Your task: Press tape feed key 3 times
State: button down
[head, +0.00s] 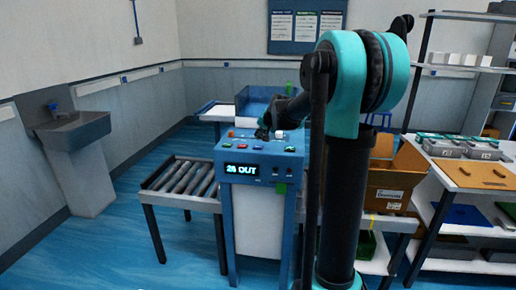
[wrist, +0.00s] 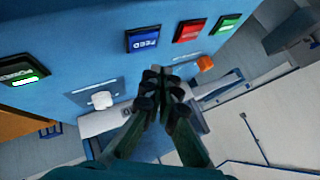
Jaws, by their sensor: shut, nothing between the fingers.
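In the wrist view, the blue key marked FEED (wrist: 143,40) sits on the blue machine panel, beside a red key (wrist: 188,31) and a green key (wrist: 228,22). My gripper (wrist: 160,76) is shut and empty, with its fingertips below the FEED key in the picture and apart from it. In the head view, my gripper (head: 264,130) is over the top panel of the blue machine (head: 227,205). The machine's display (head: 250,170) shows lit text that reads like "26 OUT".
A roller conveyor (head: 182,183) stands left of the machine. A cardboard box (head: 390,182) and shelves are at the right.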

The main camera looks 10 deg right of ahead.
aim_at(256, 145)
jog(key=shift+f, duration=0.95)
jog(key=shift+f, duration=0.2)
dwell(0.7)
jog(key=shift+f, duration=0.25)
jog(key=shift+f, duration=0.35)
dwell(0.6)
jog(key=shift+r, duration=0.8)
jog(key=shift+r, duration=2.5)
